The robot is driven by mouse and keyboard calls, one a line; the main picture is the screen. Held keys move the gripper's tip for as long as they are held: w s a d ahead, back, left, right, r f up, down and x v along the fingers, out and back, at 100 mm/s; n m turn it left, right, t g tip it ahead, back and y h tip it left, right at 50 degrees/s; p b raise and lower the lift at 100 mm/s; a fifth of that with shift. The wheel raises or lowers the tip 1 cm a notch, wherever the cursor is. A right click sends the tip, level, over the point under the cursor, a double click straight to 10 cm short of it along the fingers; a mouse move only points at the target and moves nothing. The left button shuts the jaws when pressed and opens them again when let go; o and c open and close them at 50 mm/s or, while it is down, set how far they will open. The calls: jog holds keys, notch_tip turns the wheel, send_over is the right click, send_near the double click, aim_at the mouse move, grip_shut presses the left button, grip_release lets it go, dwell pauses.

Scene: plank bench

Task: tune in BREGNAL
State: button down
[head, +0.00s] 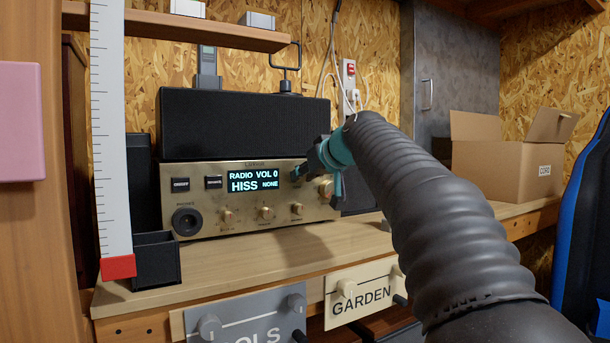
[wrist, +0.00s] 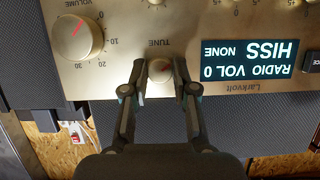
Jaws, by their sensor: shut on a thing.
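The radio (head: 217,208) has a brass-coloured front and stands on the bench. Its lit display (head: 254,182) reads RADIO, VOL 0, HISS, NONE; the same display (wrist: 249,62) appears upside down in the wrist view. My gripper (head: 322,163) is at the right end of the radio front. In the wrist view my gripper (wrist: 159,86) has its two fingers on either side of the small knob (wrist: 160,70) labelled TUNE, shut on it. In the head view my gripper hides that knob. The larger VOLUME knob (wrist: 79,38) with a red pointer is beside it, apart from the fingers.
A black speaker box (head: 240,124) sits on top of the radio. Several small knobs and buttons line the radio front. A cardboard box (head: 500,165) stands to the right. The bench top (head: 270,252) before the radio is clear.

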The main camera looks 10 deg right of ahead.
jog(key=shift+w+d+m+g+y, duration=0.1)
jog(key=shift+m+g+y, duration=0.05)
jog(key=shift+m+y, duration=0.8)
jog(key=shift+d+m+g+y, duration=0.15)
jog(key=shift+m+y, duration=0.5)
jog(key=shift+m, duration=0.6)
jog(key=c, duration=0.9)
grip_release()
jog(key=v, duration=1.2)
